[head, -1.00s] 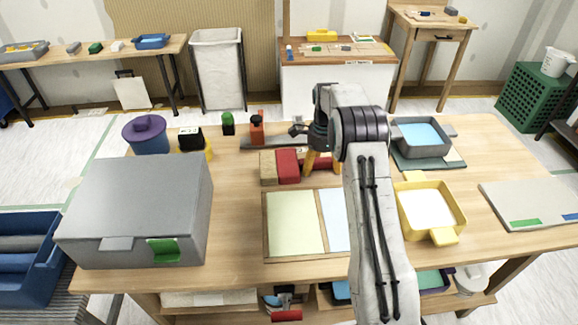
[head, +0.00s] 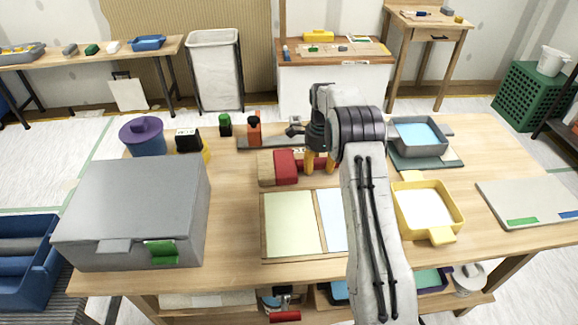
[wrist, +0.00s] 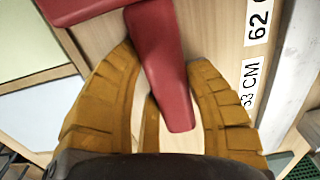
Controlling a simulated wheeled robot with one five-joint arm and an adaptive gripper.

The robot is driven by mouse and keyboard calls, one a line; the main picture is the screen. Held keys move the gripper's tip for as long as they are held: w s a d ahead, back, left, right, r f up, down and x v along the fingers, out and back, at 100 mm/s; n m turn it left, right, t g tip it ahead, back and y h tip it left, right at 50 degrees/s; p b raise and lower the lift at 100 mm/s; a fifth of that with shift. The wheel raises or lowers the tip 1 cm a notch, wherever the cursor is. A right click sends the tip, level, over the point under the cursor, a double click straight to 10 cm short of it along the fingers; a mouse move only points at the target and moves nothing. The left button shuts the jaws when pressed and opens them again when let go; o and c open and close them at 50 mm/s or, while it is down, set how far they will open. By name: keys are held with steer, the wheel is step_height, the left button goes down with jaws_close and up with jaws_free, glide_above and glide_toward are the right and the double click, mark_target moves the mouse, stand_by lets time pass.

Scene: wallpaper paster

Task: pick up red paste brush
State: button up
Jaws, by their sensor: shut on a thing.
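The red paste brush (head: 285,167) has a tan bristle block at its left end and a red handle towards the right. It is in the middle of the table, behind the sample board. My gripper (head: 319,166) has its yellow fingers shut on the red handle. In the wrist view, the handle (wrist: 165,85) runs between the two curved fingers, and the bristle end is out of frame. I cannot tell whether the brush is clear of the table.
The sample board (head: 263,240) lies in front of the brush. A yellow tray (head: 400,212) and a grey tray with blue liquid (head: 402,149) stand at the right. A large grey box (head: 140,205) fills the left. A dark straightedge and small bottles are behind.

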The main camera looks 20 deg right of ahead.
steer(key=shift+r, duration=0.15)
steer(key=shift+r, duration=0.55)
steer(key=r, duration=0.3)
steer(key=shift+s+d+r, duration=0.1)
steer(key=shift+s+d, duration=0.05)
steer(key=shift+d, duration=0.15)
steer(key=s+d+r, duration=0.6)
steer(key=s+d, duration=0.1)
steer(key=d, duration=0.1)
steer(key=shift+d+r, duration=0.2)
steer(key=shift+d, duration=0.05)
steer(key=o, duration=0.6)
steer(key=c, duration=0.7)
